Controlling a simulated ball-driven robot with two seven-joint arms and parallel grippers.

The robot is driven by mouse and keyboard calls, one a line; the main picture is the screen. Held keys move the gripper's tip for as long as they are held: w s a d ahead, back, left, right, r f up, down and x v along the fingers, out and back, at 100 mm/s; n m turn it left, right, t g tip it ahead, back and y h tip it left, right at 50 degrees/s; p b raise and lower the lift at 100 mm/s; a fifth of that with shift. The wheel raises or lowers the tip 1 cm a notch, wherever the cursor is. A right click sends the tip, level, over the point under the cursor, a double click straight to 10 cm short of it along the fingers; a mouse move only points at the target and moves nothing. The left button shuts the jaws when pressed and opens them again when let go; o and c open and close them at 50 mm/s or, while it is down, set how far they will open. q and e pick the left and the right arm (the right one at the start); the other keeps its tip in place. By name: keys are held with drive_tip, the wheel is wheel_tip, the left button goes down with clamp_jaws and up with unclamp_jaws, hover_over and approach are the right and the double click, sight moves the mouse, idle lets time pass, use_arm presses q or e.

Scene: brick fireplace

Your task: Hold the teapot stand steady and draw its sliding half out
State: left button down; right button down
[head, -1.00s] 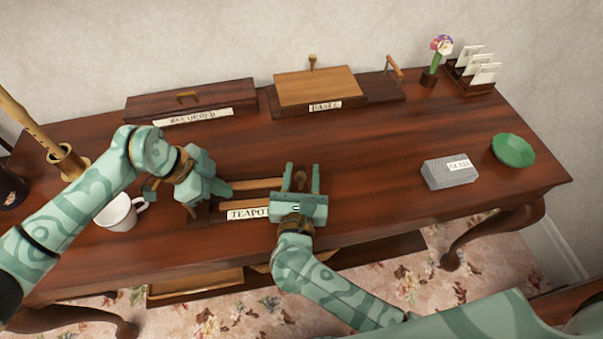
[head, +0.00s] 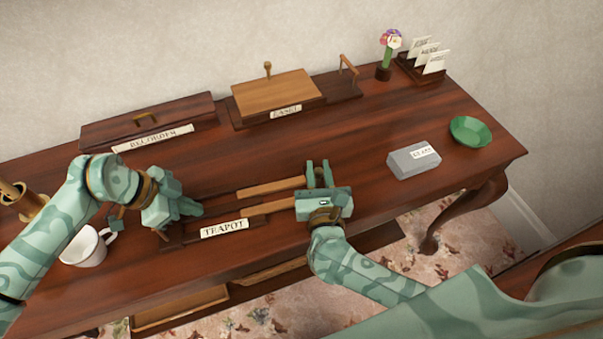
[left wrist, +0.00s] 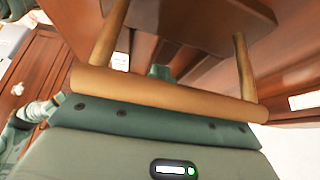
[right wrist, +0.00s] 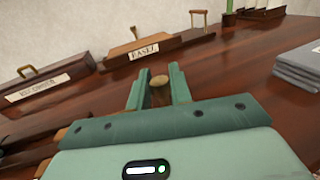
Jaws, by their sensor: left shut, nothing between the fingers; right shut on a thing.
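The teapot stand has a dark fixed half (head: 176,238) with a TEAPOT label (head: 224,229) on its front. Two pale wooden rails (head: 272,187) stretch from it towards my right gripper (head: 320,172). My right gripper is shut on a round wooden knob (right wrist: 159,90) at the sliding half's right end. My left gripper (head: 198,209) is shut and empty at the stand's left end. In the left wrist view, a wooden handle bar (left wrist: 165,95) crosses in front of it. A green fingertip shows just beyond the bar; the rest of the fingers are hidden.
A white mug (head: 85,247) stands left of the stand. The recorder box (head: 150,118) and the easel stand (head: 275,95) are behind. Bare tabletop lies between the stand and the grey box.

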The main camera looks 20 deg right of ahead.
use_arm(q)
drive_tip(key=shift+s+a+f, duration=0.15)
drive_tip(key=shift+a+f, duration=0.05)
drive_tip(key=shift+f, duration=0.2)
use_arm(e)
drive_tip(key=shift+f, duration=0.15)
drive_tip(key=c, duration=1.3)
unclamp_jaws()
drive_tip(key=v, duration=1.2)
use_arm(q)
drive_tip(key=shift+r, duration=0.15)
use_arm(e)
drive_tip(key=shift+s, duration=0.1)
use_arm(q)
wheel_tip(320, 180, up, 6)
drive_tip(key=p, duration=0.5)
drive_tip(key=shift+d+r+p, duration=0.15)
drive_tip(key=shift+r+p, duration=0.1)
drive_tip(key=shift+p, duration=0.1)
drive_tip(key=shift+f, duration=0.1)
use_arm(e)
wheel_tip(320, 180, up, 7)
use_arm(q)
drive_tip(key=shift+w, duration=0.2)
